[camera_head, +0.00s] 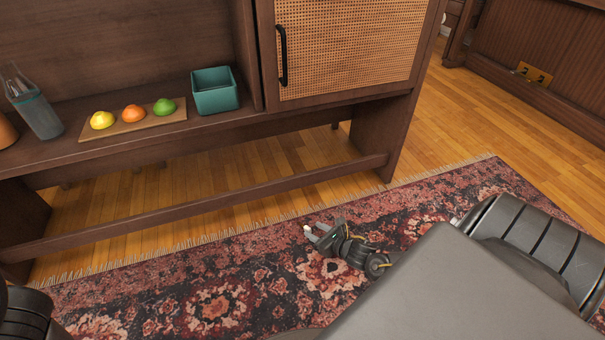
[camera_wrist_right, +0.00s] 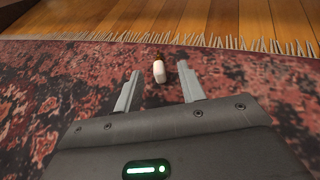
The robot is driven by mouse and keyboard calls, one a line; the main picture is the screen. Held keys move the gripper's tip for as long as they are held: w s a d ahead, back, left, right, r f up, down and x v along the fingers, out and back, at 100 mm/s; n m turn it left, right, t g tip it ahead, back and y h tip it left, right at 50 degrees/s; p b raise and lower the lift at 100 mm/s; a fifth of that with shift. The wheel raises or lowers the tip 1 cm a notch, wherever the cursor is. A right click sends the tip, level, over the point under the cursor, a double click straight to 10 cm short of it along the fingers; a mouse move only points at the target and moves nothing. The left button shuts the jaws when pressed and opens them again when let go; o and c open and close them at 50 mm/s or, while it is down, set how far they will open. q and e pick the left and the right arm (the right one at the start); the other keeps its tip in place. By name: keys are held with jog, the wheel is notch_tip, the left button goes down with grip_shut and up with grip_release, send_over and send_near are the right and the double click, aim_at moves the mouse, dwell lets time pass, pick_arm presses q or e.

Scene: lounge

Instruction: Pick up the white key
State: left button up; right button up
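The white key (camera_head: 306,228) is a small pale piece on the patterned rug, just beside the fingertips of my right gripper (camera_head: 318,236) in the head view. In the right wrist view, the key (camera_wrist_right: 159,72) has a rounded white near end and a brown far part. It lies between the tips of the two fingers of my right gripper (camera_wrist_right: 158,84), with a gap on each side. The right gripper is open and low over the rug. My left gripper is out of view; only part of my left arm shows at the bottom left.
A dark wooden cabinet (camera_head: 395,130) stands behind the rug (camera_head: 215,300), with a low crossbar. Rug fringe and wood floor lie beyond the key.

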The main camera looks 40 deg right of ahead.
aim_at(308, 228)
jog(key=shift+w+f+b, duration=0.25)
jog(key=shift+w+b, duration=0.05)
jog(key=shift+b, duration=0.15)
jog(key=b+x, duration=0.4)
jog(key=shift+a+f, duration=0.2)
jog(key=shift+w+r, duration=0.1)
jog(key=shift+w, duration=0.1)
jog(key=shift+r, duration=0.1)
grip_shut()
